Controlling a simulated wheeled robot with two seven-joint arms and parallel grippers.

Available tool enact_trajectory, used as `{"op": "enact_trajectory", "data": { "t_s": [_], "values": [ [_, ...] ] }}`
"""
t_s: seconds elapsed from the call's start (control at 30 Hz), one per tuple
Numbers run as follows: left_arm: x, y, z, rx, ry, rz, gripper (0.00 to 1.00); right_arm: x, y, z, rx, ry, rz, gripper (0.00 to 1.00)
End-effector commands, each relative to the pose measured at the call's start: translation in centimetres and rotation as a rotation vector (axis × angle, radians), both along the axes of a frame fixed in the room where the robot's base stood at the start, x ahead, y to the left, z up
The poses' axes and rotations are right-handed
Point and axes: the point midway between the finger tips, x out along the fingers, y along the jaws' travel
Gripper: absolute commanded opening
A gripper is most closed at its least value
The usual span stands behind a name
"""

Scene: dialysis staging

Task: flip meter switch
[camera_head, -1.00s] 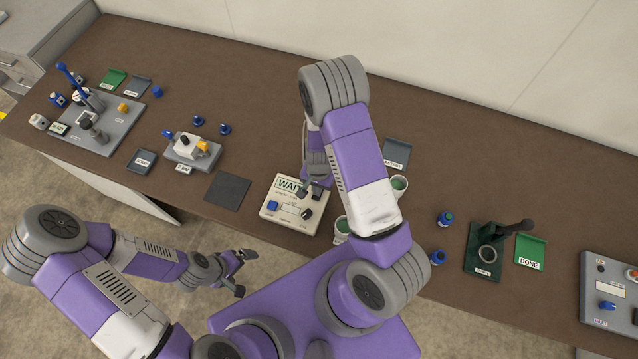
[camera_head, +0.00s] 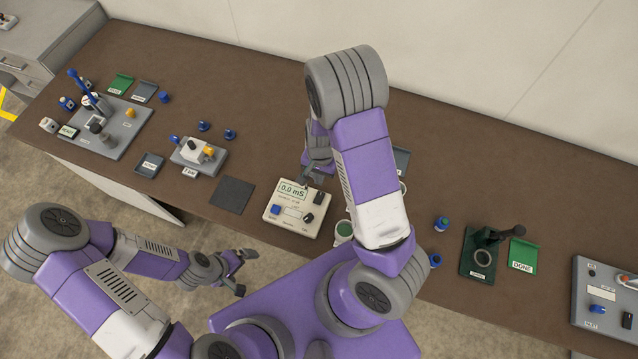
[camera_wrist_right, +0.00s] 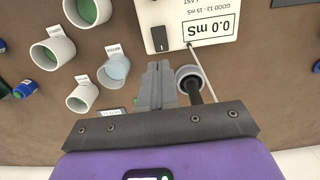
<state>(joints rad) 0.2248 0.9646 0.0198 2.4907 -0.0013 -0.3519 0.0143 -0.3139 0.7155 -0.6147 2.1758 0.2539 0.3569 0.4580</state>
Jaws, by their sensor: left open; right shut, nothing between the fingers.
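The cream meter (camera_head: 293,222) sits on the bench; its display reads "0.0 mS". Its black rocker switch (camera_head: 319,198) is at the display's right end, and also shows in the right wrist view (camera_wrist_right: 159,39). My right gripper (camera_head: 308,184) is shut and empty, just behind the meter's back edge; its closed fingers (camera_wrist_right: 156,70) show apart from the switch in the wrist view. My left gripper (camera_head: 246,270) is open and empty, off the front edge of the bench.
Cups with green contents (camera_head: 343,231) stand right of the meter. A dark mat (camera_head: 232,194) lies to its left. A green fixture (camera_head: 478,265) and DONE pad (camera_head: 523,254) are farther right. A grey probe-like rod (camera_wrist_right: 203,68) crosses near my right fingers.

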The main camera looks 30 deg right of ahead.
Motion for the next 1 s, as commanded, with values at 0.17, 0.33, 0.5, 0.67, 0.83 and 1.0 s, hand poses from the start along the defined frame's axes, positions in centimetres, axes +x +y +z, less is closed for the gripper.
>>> {"op": "enact_trajectory", "data": {
  "t_s": [0.17, 0.33, 0.5, 0.67, 0.83, 1.0],
  "values": [
    [0.0, 0.0, 0.4, 0.000, 0.000, 0.000, 1.00, 0.1, -0.1, 2.1, 0.000, -0.001, -0.001, 0.00],
    [0.0, 0.0, 0.4, 0.000, 0.000, 0.000, 1.00, 0.1, -0.2, 2.6, 0.000, 0.001, 0.000, 0.00],
    [0.0, 0.0, 0.4, 0.000, 0.000, 0.000, 1.00, 0.1, -0.2, 2.6, -0.001, 0.001, -0.001, 0.00],
    [0.0, 0.0, 0.4, 0.000, 0.000, 0.000, 1.00, 0.1, -0.2, 2.5, -0.001, 0.001, -0.001, 0.00],
    [0.0, 0.0, 0.4, 0.000, 0.000, 0.000, 1.00, 0.1, -0.2, 2.5, -0.001, 0.001, -0.001, 0.00],
    [0.0, 0.0, 0.4, 0.000, -0.001, 0.000, 1.00, 0.1, -0.2, 2.5, -0.001, 0.001, -0.001, 0.00]
  ]
}}
